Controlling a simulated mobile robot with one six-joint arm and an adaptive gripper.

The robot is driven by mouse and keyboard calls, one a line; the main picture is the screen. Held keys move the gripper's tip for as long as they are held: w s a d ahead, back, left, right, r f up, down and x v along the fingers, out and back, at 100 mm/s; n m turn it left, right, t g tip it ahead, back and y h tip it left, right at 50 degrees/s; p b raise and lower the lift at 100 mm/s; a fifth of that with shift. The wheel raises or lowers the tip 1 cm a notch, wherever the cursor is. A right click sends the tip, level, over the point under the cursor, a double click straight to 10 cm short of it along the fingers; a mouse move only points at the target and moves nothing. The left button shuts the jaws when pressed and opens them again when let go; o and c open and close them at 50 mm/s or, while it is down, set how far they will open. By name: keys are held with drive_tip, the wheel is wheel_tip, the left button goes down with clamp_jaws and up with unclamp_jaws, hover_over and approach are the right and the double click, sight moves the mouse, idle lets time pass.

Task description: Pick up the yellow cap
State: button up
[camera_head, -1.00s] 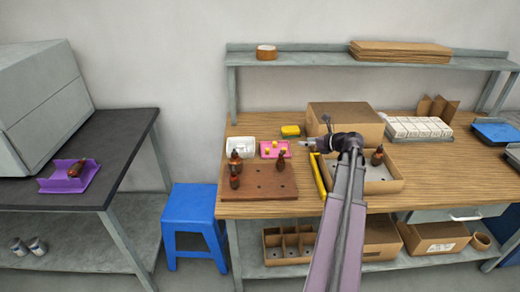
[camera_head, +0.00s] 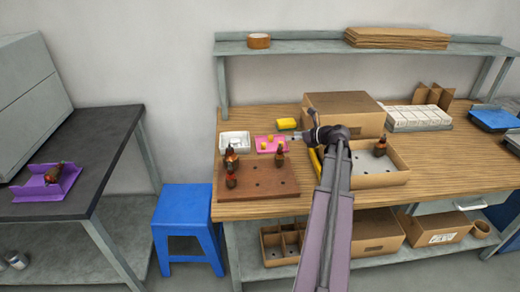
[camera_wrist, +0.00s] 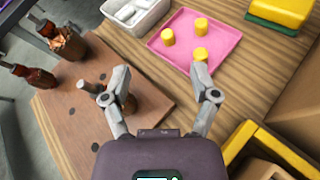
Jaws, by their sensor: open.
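Several views of the caps agree: three yellow caps sit upright on a pink tray (camera_wrist: 222,48), one at left (camera_wrist: 168,37), one at the far side (camera_wrist: 200,25) and one nearest (camera_wrist: 200,55). The pink tray also shows small on the bench in the head view (camera_head: 262,149). My gripper (camera_wrist: 163,88) is open and empty, its fingers spread on the near side of the tray. The right fingertip appears just below the nearest cap in the picture; I cannot tell the height gap. In the head view my gripper (camera_head: 296,136) is right of the tray.
A brown pegboard (camera_head: 258,182) with several dark-topped armatures stands left of the gripper. A white bin (camera_head: 235,141) is beside the pink tray, and a yellow-green sponge (camera_head: 287,124) lies behind. A cardboard box (camera_head: 345,112) and an open box with a yellow edge are to the right.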

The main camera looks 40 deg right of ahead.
drive_tip(key=shift+w+f+b, duration=0.15)
drive_tip(key=shift+f+b, duration=0.95)
drive_tip(key=shift+f, duration=0.15)
drive_tip(key=shift+w+f+b, duration=0.1)
drive_tip(key=shift+f+b, duration=0.95)
drive_tip(key=shift+f, duration=0.15)
drive_tip(key=shift+w, duration=0.1)
drive_tip(key=b, duration=0.3)
approach(265, 144)
drive_tip(key=x, duration=0.4)
drive_tip(key=shift+f, duration=0.3)
drive_tip(key=shift+w+a+f, duration=0.15)
drive_tip(key=shift+w+a, duration=0.1)
drive_tip(key=shift+w, duration=0.25)
drive_tip(key=shift+d+b+x, duration=0.2)
drive_tip(key=shift+b+x, duration=0.85)
drive_tip(key=shift+x, duration=0.95)
drive_tip(key=shift+w+a+f, duration=0.25)
drive_tip(key=shift+w+f, duration=0.05)
drive_tip(key=shift+w, duration=0.25)
